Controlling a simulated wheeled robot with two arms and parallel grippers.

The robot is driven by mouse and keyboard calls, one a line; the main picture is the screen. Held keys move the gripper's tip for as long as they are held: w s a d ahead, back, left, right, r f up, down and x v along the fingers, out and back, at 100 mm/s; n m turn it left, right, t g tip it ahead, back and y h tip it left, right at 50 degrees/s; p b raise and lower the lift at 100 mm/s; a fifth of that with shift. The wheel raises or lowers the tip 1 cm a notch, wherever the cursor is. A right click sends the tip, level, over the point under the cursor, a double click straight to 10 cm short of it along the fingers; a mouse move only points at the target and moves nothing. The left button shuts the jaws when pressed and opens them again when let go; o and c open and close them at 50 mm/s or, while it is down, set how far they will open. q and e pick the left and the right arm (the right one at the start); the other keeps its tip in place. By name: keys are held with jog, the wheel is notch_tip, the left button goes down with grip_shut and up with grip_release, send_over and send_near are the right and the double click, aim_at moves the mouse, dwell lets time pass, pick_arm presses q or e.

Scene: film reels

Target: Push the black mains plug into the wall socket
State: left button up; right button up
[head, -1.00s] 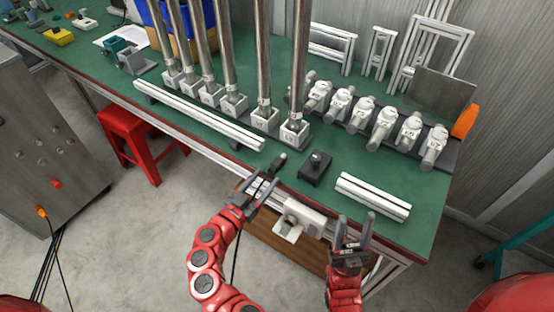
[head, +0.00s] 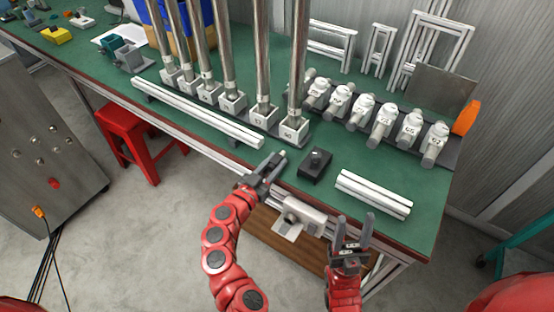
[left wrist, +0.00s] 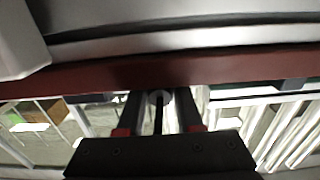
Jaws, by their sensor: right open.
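The dark mains plug (head: 281,155) lies on the green bench near its front edge, its pale tip towards the back. My left gripper (head: 271,166) is at the plug from the front, with a finger on either side. In the left wrist view, a round grey end with a black cable (left wrist: 158,108) shows between the two fingers; whether they press on it is unclear. A white box, which looks like the socket (head: 303,214), is on the bench's front side, right of my left gripper. My right gripper (head: 354,233) is open and empty, pointing up before the bench.
A black block with a knob (head: 315,166) stands right of the plug. White rails (head: 373,194) lie further right; more rails (head: 195,112) lie left. Tall metal posts (head: 263,65) rise behind. A red stool (head: 125,125) stands before the bench.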

pick_arm(q)
grip_shut()
